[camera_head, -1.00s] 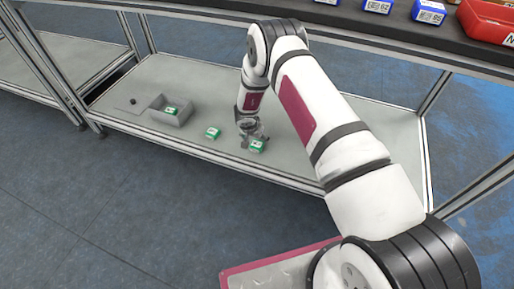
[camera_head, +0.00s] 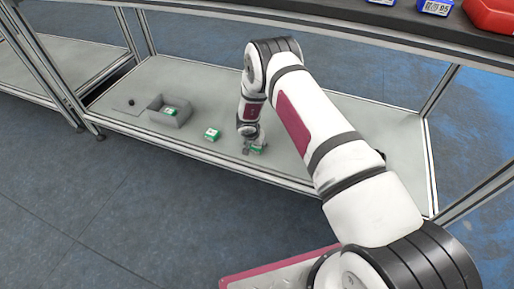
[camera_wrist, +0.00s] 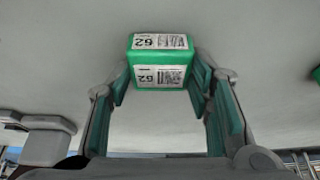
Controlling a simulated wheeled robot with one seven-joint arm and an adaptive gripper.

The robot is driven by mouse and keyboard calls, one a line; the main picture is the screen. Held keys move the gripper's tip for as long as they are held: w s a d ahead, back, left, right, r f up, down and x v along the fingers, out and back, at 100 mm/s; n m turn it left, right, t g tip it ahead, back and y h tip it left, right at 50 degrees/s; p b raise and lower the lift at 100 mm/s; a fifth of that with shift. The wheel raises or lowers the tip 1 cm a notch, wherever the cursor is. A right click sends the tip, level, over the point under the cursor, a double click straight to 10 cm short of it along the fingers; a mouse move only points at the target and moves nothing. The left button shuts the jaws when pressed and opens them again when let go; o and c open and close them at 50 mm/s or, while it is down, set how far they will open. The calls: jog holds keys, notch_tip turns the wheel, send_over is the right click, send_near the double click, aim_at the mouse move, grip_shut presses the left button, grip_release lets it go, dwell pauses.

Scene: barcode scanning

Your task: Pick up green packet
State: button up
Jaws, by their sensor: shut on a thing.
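My gripper (camera_head: 254,148) is down at the lower shelf, toward its front edge. In the wrist view a green packet (camera_wrist: 160,62) with white labels reading 62 sits between the two fingers of my gripper (camera_wrist: 160,88). The fingers meet its left and right sides. In the head view my gripper hides most of this packet, with a bit of green (camera_head: 258,150) showing. A second green packet (camera_head: 212,134) lies on the shelf to the left, apart from my gripper. A third green packet (camera_head: 170,111) is in a grey open box.
The grey box (camera_head: 158,117) stands at the left of the lower shelf (camera_head: 310,140). Blue boxes (camera_head: 436,7) and a red bin (camera_head: 492,14) are on the dark upper shelf. Metal frame posts (camera_head: 127,30) bound the shelf. The shelf around the second packet is clear.

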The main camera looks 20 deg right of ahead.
jog(key=shift+r, duration=0.15)
jog(key=shift+r+p, duration=0.5)
jog(key=shift+r, duration=0.15)
notch_tip(320, 180, up, 2)
jog(key=shift+r+p, duration=0.1)
jog(key=shift+p, duration=0.65)
jog(key=s+a+p, duration=0.1)
jog(key=s+a, duration=0.1)
jog(key=s, duration=0.5)
jog(key=s+a+r, duration=0.1)
jog(key=s+a, duration=0.1)
jog(key=s, duration=0.6)
jog(key=shift+a+p, duration=0.35)
jog(key=shift+p, duration=0.05)
